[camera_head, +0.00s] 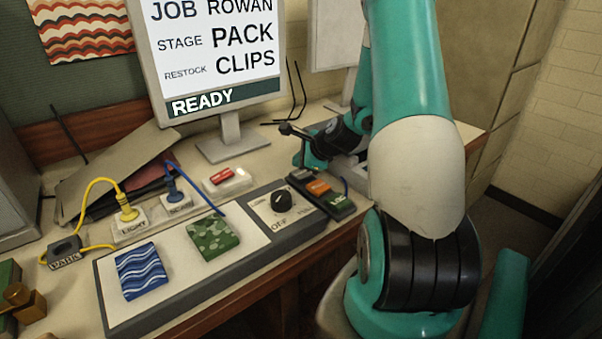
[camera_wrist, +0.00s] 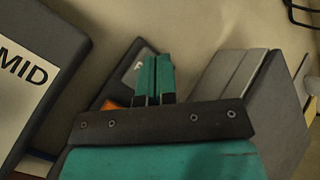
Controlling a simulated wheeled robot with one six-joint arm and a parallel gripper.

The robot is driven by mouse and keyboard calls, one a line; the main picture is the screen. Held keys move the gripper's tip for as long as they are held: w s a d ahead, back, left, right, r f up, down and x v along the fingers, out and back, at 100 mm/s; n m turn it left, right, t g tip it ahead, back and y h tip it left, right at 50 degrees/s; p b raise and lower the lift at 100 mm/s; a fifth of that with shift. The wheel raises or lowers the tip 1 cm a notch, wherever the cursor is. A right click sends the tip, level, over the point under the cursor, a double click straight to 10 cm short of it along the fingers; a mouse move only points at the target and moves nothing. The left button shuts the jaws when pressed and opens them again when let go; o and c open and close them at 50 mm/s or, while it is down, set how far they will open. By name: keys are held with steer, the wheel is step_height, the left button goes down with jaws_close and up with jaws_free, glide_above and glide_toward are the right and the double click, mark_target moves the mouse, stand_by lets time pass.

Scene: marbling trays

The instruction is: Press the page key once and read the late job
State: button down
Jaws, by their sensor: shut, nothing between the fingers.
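A dark key box (camera_head: 338,212) lies on the desk with a grey key (camera_head: 301,175), an orange key (camera_head: 318,187) and a green key (camera_head: 337,198) that seems to read LOG. The other key labels are too small to read. The monitor (camera_head: 212,62) shows JOB ROWAN, STAGE PACK, RESTOCK CLIPS and a READY bar; its top is cut off. My gripper (camera_wrist: 154,62) is shut and empty, its teal fingertips side by side near the grey-key end of the box. Its fingers partly cover the box in the wrist view. I cannot tell whether they touch a key.
A panel holds a blue wave tile (camera_head: 141,271), a green patterned tile (camera_head: 213,240) and a dial (camera_head: 281,200) at OFF. Yellow and blue plugs (camera_head: 127,209) stand behind it, near a red switch (camera_head: 222,174). A grey block (camera_wrist: 265,95) stands right of my gripper.

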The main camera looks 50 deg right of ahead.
mark_target(300, 173)
stand_by(0.3)
steer(key=shift+f, duration=0.4)
steer(key=shift+f+b, duration=0.5)
steer(key=shift+f, duration=0.05)
stand_by(0.7)
steer(key=shift+r+p, duration=0.95)
step_height(300, 173, up, 5)
steer(key=p, duration=0.4)
steer(key=shift+r+p, duration=0.1)
steer(key=shift+p, duration=0.3)
